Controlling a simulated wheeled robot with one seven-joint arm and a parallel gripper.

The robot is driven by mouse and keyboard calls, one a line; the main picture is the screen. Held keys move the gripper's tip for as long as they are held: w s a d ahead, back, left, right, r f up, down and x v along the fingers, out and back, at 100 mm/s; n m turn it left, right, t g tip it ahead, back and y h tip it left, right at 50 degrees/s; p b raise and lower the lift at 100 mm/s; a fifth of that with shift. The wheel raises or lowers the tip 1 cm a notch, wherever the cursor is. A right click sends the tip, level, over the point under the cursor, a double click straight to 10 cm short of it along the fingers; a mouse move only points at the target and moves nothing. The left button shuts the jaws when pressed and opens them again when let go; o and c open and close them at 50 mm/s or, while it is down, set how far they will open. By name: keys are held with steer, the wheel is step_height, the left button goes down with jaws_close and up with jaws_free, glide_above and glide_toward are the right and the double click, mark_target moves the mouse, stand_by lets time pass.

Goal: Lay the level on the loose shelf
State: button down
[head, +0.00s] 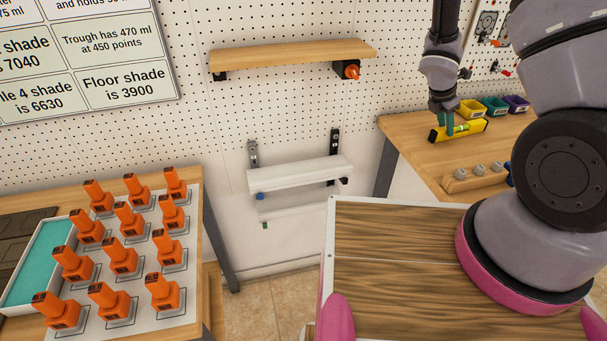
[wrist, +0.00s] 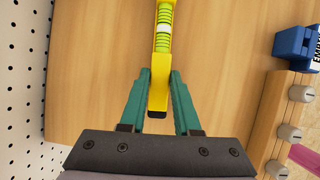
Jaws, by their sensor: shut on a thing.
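The yellow level (head: 470,128) is at the right workbench, near its back left part. My gripper (head: 446,122) is shut on it from above. In the wrist view the level (wrist: 158,95) runs between the green fingers (wrist: 160,80), with its green vial showing. I cannot tell whether the level touches the bench. A white shelf (head: 298,176) sits low on the wall on two brackets, left of the bench. A wooden shelf (head: 290,55) is higher up, with an orange knob (head: 352,69) at its right end. Both shelf tops look bare. I cannot tell which is loose.
The right workbench (head: 410,128) holds yellow, green and purple bins (head: 494,105) and a wooden block with grey knobs (head: 476,178). A left table bears several orange devices (head: 122,255) and a teal tray (head: 38,262). The wall between the shelves is clear.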

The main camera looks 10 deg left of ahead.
steer(key=shift+r, duration=2.5)
